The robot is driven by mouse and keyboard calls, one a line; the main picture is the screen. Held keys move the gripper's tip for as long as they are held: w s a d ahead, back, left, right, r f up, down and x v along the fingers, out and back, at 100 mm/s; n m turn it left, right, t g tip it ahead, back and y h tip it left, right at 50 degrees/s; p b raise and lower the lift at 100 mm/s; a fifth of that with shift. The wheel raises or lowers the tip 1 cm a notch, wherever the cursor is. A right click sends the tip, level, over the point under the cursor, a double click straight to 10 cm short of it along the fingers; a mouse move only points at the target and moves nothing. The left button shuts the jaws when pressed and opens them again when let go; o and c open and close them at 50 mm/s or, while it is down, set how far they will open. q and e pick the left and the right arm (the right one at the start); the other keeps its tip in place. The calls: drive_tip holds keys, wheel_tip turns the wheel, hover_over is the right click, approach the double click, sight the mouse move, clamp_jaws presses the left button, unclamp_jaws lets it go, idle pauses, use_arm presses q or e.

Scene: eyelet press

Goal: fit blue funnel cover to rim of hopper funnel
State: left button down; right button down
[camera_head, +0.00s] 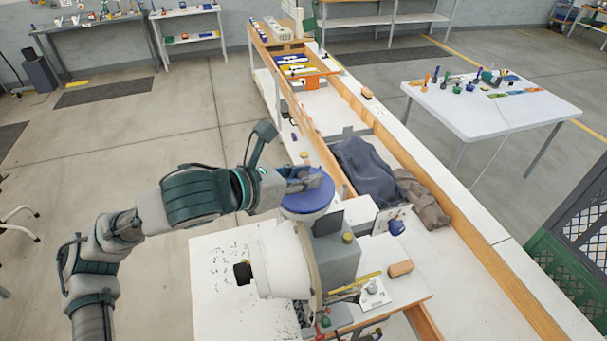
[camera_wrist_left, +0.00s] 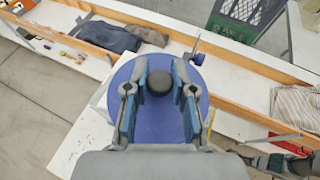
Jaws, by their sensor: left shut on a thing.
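The blue funnel cover (camera_head: 309,198) is a round disc with a dark knob (camera_wrist_left: 158,82) at its centre. My left gripper (camera_head: 304,180) is above it, its fingers on both sides of the knob, shut on it; the left gripper also shows in the wrist view (camera_wrist_left: 158,95). The cover (camera_wrist_left: 155,130) looks roughly level. The white hopper funnel (camera_head: 303,216) is just below the cover and mostly hidden by it. I cannot tell whether the cover touches the rim. A grey and teal arm part (camera_wrist_left: 275,160) at the lower right of the wrist view may be my right gripper.
A large white cone-shaped housing (camera_head: 282,262) and a grey machine block (camera_head: 335,255) stand close in front of the funnel. A dark cloth (camera_head: 367,168) and a brown bag (camera_head: 420,198) lie on the long bench behind.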

sight(303, 175)
use_arm(q)
drive_tip(key=shift+f, duration=0.5)
idle(0.3)
drive_tip(key=c, duration=0.9)
unclamp_jaws()
drive_tip(key=shift+r, duration=2.5)
